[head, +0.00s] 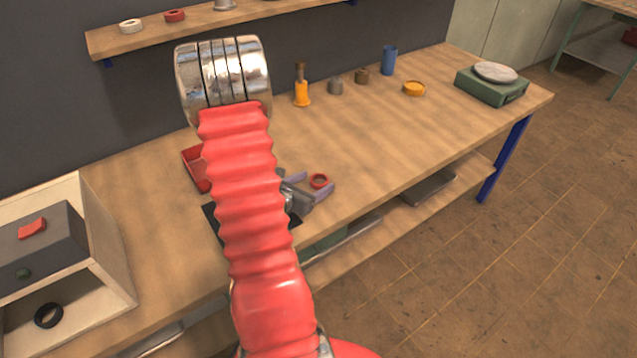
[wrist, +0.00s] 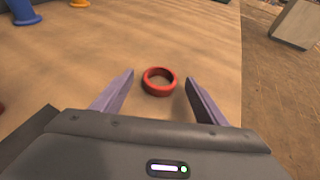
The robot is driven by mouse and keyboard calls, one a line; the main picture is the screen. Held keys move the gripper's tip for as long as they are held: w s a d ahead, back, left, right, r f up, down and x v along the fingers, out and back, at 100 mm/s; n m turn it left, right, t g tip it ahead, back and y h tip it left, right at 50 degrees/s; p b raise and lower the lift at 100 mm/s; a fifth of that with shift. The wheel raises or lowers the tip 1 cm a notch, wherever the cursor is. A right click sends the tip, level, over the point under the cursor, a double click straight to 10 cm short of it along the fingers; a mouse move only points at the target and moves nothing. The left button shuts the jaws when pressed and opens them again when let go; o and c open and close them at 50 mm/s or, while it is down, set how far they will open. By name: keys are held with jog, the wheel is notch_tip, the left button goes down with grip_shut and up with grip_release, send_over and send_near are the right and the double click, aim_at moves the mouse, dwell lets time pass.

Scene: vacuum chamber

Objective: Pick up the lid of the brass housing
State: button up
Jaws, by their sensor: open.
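My gripper (head: 313,187) is open above the front of the workbench, its purple fingers spread. In the wrist view the open gripper (wrist: 160,77) has a red ring (wrist: 160,81) between its fingertips, touching neither; the ring also shows in the head view (head: 319,181). My red arm hides part of the bench's left side.
A green scale (head: 492,86) is at the right end. A red bin (head: 196,168) is left of my arm. The bench's right front is clear.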

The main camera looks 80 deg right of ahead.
aim_at(315, 188)
jog(key=shift+s+d+f, duration=0.2)
jog(key=shift+d+f, duration=0.05)
jog(key=shift+d, duration=0.35)
jog(key=shift+c, duration=0.7)
jog(key=c, duration=1)
jog(key=shift+r, duration=0.1)
notch_tip(315, 188, up, 10)
dwell(0.4)
